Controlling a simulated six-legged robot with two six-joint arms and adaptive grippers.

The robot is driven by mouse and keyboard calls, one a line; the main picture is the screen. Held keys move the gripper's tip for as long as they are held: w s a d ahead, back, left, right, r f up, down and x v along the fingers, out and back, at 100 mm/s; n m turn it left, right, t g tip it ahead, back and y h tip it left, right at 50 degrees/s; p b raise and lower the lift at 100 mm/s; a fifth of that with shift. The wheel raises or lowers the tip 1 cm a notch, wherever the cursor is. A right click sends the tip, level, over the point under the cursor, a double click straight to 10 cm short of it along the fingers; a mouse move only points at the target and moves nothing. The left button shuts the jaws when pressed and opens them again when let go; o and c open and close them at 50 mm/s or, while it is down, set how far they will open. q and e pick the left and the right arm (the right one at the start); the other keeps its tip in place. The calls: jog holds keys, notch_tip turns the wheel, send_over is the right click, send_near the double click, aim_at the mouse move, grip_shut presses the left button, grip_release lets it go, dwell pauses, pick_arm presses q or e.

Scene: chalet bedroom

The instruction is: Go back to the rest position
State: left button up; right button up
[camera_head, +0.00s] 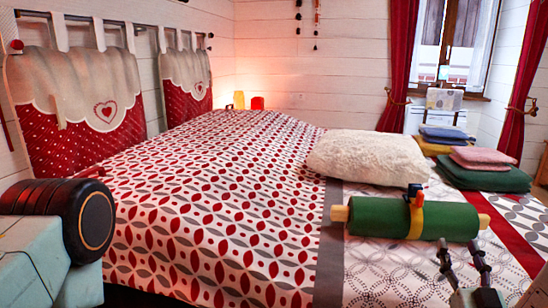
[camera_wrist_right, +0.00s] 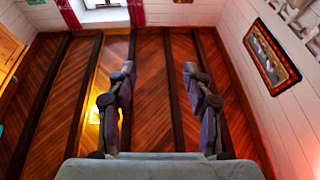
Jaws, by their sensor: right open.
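My right gripper (camera_head: 463,254) is at the lower right in the head view, with its two dark fingers apart and nothing between them. It appears in front of the bed's near right part, close in the picture to a green roll (camera_head: 370,217); I cannot tell the exact gap. In the right wrist view the open fingers (camera_wrist_right: 157,75) point toward a wood-planked surface with dark beams, with empty space between them. My left gripper is not in view.
A patterned bedspread (camera_head: 215,190) fills the middle. On it lie a white fluffy pillow (camera_head: 368,158), the green roll with a yellow strap (camera_head: 416,215), and folded green cloth (camera_head: 485,178) with pink on top. A framed picture (camera_wrist_right: 268,55) hangs on the wall in the wrist view.

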notch_tip(320, 180, down, 10)
jog(key=a+g+y, duration=0.1)
jog(key=a+g, duration=0.1)
jog(key=g, duration=0.3)
jog(key=s+a+f+g+y+p, duration=0.2)
jog(key=s+a+f+g, duration=0.45)
jog(key=s+f, duration=0.2)
jog(key=s+a+g+p, duration=0.2)
jog(key=s+g, duration=0.1)
jog(key=s, duration=0.5)
jog(key=s+a+n+g+p, duration=0.1)
jog(key=s+a+g+p, duration=0.1)
jog(key=s, duration=0.7)
jog(key=s+a+g+p, duration=0.3)
jog(key=s+g, duration=0.2)
jog(key=s, duration=0.4)
jog(key=shift+a+f+n+y, duration=0.15)
jog(key=shift+n+y, duration=0.15)
jog(key=shift+y, duration=0.1)
jog(key=shift+w+g, duration=0.1)
jog(key=shift+g, duration=0.15)
